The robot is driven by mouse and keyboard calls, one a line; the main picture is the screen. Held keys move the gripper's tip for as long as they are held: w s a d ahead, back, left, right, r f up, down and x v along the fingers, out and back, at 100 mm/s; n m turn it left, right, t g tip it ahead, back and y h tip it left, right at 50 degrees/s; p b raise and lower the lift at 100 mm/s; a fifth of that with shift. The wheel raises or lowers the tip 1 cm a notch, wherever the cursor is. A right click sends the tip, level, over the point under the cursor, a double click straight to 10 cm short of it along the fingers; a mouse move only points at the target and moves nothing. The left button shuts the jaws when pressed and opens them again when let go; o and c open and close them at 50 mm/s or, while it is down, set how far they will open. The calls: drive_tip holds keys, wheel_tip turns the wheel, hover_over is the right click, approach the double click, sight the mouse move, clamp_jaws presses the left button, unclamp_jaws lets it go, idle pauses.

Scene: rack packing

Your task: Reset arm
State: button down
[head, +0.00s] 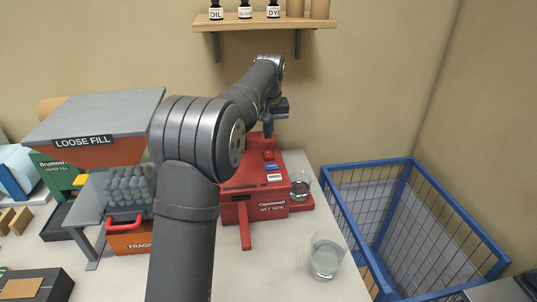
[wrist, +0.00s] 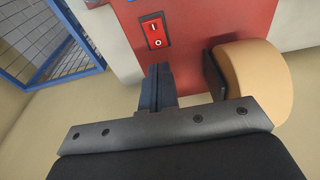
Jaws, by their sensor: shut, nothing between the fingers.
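My gripper (head: 268,128) is above the back of the red wet tape machine (head: 262,180) in the head view. In the wrist view my gripper (wrist: 158,70) has its fingers together with nothing between them. The fingertips point at the red machine panel (wrist: 208,22), just below a red rocker switch (wrist: 154,32) marked I and O. I cannot tell whether the fingertips touch the panel. A tan roll (wrist: 255,82) with a dark centre is to the right of the fingers.
A blue wire cage (head: 412,225) stands to the right. A glass jar (head: 325,256) is at the table's front right, and another (head: 300,186) is beside the machine. The loose fill hopper (head: 95,115) is at left. A wall shelf (head: 262,25) holds bottles.

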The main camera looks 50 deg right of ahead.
sight(268, 152)
drive_tip(key=shift+r, duration=0.95)
wheel_tip(268, 152, down, 7)
drive_tip(key=shift+f, duration=0.1)
drive_tip(key=shift+r, duration=0.25)
drive_tip(key=shift+r, duration=3.75)
drive_tip(key=s+a+r+t+h, duration=0.3)
drive_tip(key=s+a+r, duration=0.3)
drive_tip(key=s+a, duration=0.1)
drive_tip(key=shift+s+a+r, duration=0.3)
drive_tip(key=shift+s+a, duration=0.05)
